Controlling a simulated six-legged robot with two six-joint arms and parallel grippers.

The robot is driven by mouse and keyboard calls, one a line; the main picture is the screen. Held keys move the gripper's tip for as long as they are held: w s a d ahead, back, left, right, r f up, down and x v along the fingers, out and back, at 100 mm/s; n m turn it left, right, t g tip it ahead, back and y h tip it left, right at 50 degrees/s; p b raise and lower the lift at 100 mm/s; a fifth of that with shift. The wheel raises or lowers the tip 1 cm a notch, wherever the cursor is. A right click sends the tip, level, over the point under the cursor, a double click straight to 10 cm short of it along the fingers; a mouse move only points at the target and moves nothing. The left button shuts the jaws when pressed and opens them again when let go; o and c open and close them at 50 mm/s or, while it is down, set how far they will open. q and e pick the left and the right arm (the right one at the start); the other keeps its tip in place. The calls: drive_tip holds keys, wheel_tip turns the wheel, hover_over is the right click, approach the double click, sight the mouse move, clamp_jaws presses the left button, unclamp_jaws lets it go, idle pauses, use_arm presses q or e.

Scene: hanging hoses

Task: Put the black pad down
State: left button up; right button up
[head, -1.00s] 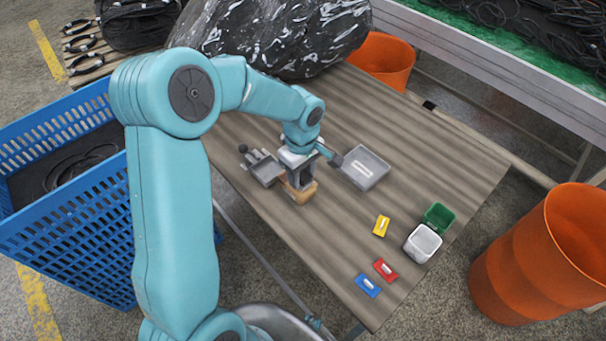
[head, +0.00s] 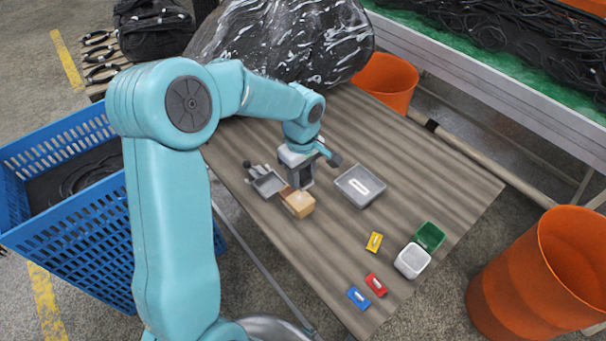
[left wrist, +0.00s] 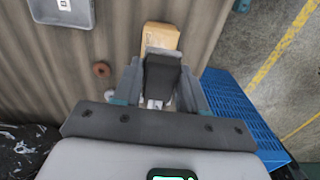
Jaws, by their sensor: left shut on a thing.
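My left gripper (head: 301,183) is shut on the black pad (left wrist: 162,76), which shows between the fingers in the left wrist view. In the head view the pad is hard to make out, as the gripper hides most of it. A tan block (head: 300,205) lies on the table just in front of the gripper, and it also shows beyond the pad in the left wrist view (left wrist: 159,38). I cannot tell whether the pad touches the block or the table. My right gripper is not in view.
A grey tray (head: 345,186) lies right of the gripper. Yellow (head: 374,242), red (head: 376,285) and blue (head: 358,298) pieces lie near the green (head: 430,236) and white (head: 412,261) bins. A large dark wrapped bundle (head: 285,40) stands behind. Table between is clear.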

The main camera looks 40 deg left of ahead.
use_arm(q)
drive_tip(key=shift+a, duration=0.15)
drive_tip(key=shift+s, duration=0.1)
drive_tip(key=s+r+b, duration=0.1)
drive_tip(key=s+r, duration=0.1)
drive_tip(key=s, duration=0.1)
wheel_tip(320, 180, up, 5)
drive_tip(key=b, duration=0.8)
hover_over(271, 220)
wheel_tip(271, 220, down, 15)
drive_tip(key=b, duration=0.2)
drive_tip(key=shift+s+b, duration=0.1)
drive_tip(key=shift+b, duration=0.3)
drive_tip(key=shift+f+b, duration=0.35)
drive_tip(key=shift+f, duration=2.05)
